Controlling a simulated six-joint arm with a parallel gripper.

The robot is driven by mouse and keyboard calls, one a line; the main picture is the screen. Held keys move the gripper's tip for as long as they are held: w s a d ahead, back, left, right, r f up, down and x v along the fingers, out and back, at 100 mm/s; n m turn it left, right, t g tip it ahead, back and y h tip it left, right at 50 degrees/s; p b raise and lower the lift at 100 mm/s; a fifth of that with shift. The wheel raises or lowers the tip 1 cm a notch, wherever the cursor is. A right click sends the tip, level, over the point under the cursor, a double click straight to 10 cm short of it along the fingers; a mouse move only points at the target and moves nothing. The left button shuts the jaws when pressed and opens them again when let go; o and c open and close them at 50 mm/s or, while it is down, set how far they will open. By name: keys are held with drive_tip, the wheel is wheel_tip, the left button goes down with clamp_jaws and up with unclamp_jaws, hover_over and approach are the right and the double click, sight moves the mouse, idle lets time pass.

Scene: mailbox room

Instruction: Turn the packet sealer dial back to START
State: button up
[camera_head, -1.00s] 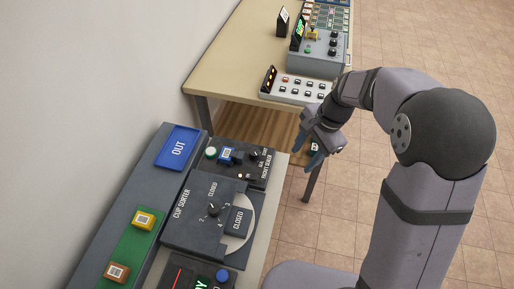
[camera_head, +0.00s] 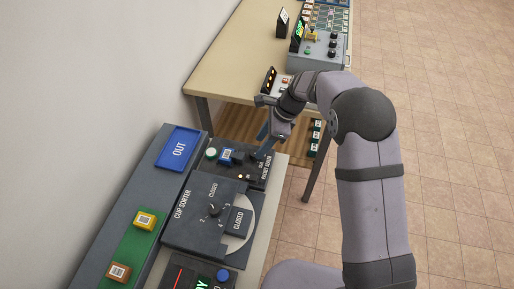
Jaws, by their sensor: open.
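The packet sealer (camera_head: 222,168) is a dark panel left of centre, with its label along the right edge. A pale round button (camera_head: 211,153) and a blue item with a printed square (camera_head: 227,155) are on it. A small light (camera_head: 240,176) glows near its front. My gripper (camera_head: 262,143) is open and points down over the panel's right rear part. Its blue-grey fingers overlap the dial's place, so the dial is mostly hidden. I cannot tell the dial's setting or whether the fingers touch it.
A blue OUT tray (camera_head: 177,148) and yellow (camera_head: 144,219) and brown (camera_head: 117,271) boxes lie to the left. A beige table (camera_head: 225,68) with control boxes stands behind. Floor is clear at right.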

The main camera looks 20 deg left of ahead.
sight(255, 152)
drive_tip(key=shift+p+x, duration=0.45)
drive_tip(key=shift+x, duration=1.65)
drive_tip(key=c, duration=1.1)
